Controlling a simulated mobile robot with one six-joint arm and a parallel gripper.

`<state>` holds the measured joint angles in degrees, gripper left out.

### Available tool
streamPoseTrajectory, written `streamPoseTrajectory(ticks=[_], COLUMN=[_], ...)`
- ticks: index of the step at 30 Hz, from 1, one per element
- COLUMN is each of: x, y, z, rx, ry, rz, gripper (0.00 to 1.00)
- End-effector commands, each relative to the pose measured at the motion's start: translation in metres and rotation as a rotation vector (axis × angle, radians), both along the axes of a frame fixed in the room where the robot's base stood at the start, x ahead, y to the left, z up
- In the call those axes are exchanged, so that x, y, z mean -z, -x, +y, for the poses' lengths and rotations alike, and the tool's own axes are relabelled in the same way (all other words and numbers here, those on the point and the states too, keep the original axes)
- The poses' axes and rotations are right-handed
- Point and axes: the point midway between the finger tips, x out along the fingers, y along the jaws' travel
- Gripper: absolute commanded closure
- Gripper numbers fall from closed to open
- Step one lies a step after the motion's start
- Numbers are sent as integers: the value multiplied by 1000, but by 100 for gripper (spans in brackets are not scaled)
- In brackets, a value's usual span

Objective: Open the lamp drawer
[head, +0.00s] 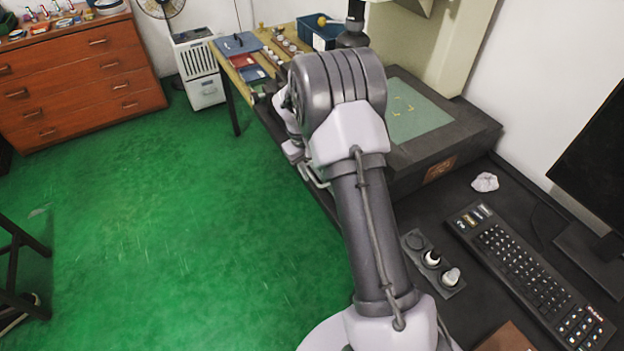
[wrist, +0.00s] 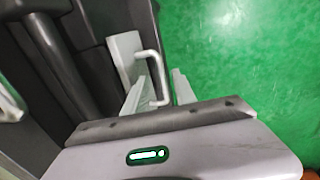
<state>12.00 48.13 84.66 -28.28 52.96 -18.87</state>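In the wrist view a pale grey drawer front (wrist: 124,52) stands out beside dark machine housing. It carries a pale bar handle (wrist: 157,72), which I take to be the lamp drawer's handle. My gripper (wrist: 160,92) is open at the handle, with one pale finger on each side of the bar. A gap shows between the bar and the right finger; I cannot tell whether the left finger touches the handle. In the head view my arm covers most of this area, and I cannot clearly tell the drawer from my gripper there.
The dark bench holds a machine with a green glass stage (head: 418,112), a keyboard (head: 525,262) and a small holder with bottles (head: 433,262). A wooden table (head: 262,68) stands beyond. The green floor (head: 170,220) left of the bench is clear.

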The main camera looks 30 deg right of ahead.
Motion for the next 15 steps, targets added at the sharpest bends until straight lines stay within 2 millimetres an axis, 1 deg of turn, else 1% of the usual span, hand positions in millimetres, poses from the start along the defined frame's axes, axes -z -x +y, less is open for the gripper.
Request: streamPoseTrajectory(ticks=[1, 4, 7, 13, 14, 15], x=[12, 21, 24, 24, 24, 23], y=[0, 0, 0, 0, 0, 0], z=[-2, -4, -5, -5, -5, -5], rx=[0, 0, 1, 1, 1, 1], ry=[0, 0, 0, 0, 0, 0], rz=[2, 0, 0, 0, 0, 0], gripper=[68, 68, 68, 68, 70, 77])
